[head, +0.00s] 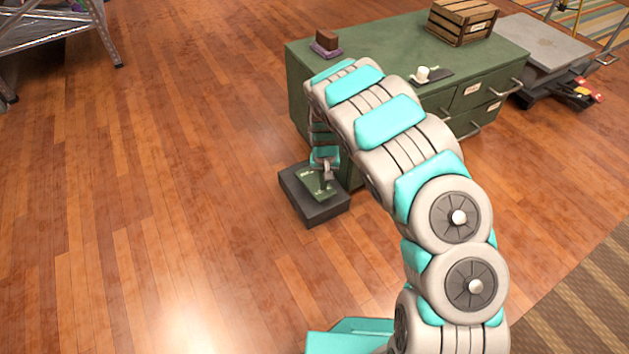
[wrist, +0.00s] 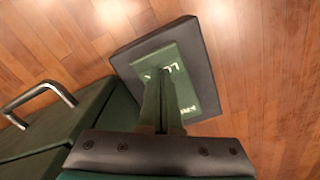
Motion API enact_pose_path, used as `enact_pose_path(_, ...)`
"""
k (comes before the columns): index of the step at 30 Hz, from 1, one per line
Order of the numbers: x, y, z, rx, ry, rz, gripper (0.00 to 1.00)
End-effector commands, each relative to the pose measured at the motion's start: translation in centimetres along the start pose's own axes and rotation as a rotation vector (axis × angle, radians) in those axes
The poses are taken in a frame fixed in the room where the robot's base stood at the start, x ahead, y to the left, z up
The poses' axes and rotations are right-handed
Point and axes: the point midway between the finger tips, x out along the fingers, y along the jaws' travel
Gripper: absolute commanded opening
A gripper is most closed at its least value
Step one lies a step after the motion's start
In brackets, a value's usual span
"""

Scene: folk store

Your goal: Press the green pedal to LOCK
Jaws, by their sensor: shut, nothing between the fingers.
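The green pedal (head: 313,183) lies on top of a dark box-shaped base (head: 318,212) on the floor, beside the left end of the green cabinet. In the wrist view the pedal (wrist: 192,98) shows white lettering, part of which reads like LOCK, and the dark base (wrist: 200,52) surrounds it. My gripper (head: 328,180) points down over the pedal; its fingers (wrist: 161,84) are together and empty, covering part of the plate. I cannot tell whether the fingertips touch the pedal.
The green cabinet (head: 305,100) stands close by, with drawer handles (wrist: 40,103) sticking out. On it are a brown block (head: 327,40), a wooden crate (head: 461,22) and a small white object (head: 423,73). A platform cart (head: 545,45) stands at right.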

Motion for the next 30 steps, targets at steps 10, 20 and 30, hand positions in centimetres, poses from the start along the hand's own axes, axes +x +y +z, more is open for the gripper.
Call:
enact_pose_path(10, 1.1, 0.0, 0.0, 0.0, 0.0, 0.0, 0.0)
enact_pose_path(20, 2.2, 0.0, 0.0, 0.0, -0.001, 0.0, 0.0)
enact_pose_path(30, 2.6, 0.0, 0.0, 0.0, -0.001, 0.0, 0.0)
